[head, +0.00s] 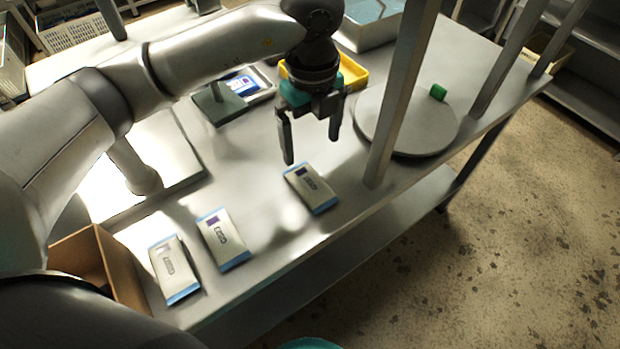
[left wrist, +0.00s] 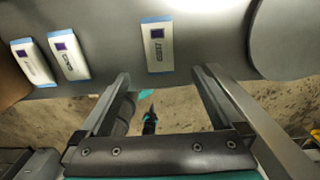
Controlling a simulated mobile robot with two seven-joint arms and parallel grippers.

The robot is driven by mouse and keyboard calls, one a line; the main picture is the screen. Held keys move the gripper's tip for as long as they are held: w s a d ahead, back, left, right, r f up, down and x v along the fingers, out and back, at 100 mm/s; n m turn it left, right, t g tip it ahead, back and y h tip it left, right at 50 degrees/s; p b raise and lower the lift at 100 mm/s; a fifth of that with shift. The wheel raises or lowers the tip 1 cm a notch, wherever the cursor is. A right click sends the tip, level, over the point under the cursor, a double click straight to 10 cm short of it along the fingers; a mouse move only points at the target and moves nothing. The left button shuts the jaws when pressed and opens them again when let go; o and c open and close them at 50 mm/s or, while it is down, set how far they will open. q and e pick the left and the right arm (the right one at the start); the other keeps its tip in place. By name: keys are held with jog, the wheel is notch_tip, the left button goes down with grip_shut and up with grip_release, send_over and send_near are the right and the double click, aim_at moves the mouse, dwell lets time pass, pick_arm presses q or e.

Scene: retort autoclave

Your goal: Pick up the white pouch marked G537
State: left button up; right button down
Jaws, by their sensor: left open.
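Three white pouches with blue ends and dark purple squares lie flat on the steel table. The right-hand pouch (head: 311,187) also shows in the left wrist view (left wrist: 158,47); its mark looks like G537, but the print is too small to be sure. The middle pouch (head: 222,240) and the left-hand pouch (head: 174,269) bear other marks, hard to read; they also show at the left of the left wrist view. My left gripper (head: 312,150) is open and empty, above and just behind the right-hand pouch, apart from it. My right gripper is not in view.
A yellow tray (head: 354,74) lies behind my gripper. A cardboard box (head: 122,265) stands at left. The table's front edge is close to the pouches.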

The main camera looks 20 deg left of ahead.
pick_arm(q)
send_over(310, 182)
notch_tip(310, 182, down, 6)
jog(key=shift+d+r+b, duration=0.1)
jog(key=shift+r+b, duration=0.15)
jog(key=shift+b, duration=0.05)
jog(key=shift+f, duration=0.85)
notch_tip(310, 182, down, 5)
jog(key=shift+r+b, duration=0.2)
jog(key=shift+b, duration=0.2)
jog(key=c, duration=1.4)
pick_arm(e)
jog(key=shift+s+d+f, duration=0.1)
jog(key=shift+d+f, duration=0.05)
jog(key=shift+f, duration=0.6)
pick_arm(q)
jog(key=shift+o, duration=0.2)
jog(key=shift+r, duration=0.15)
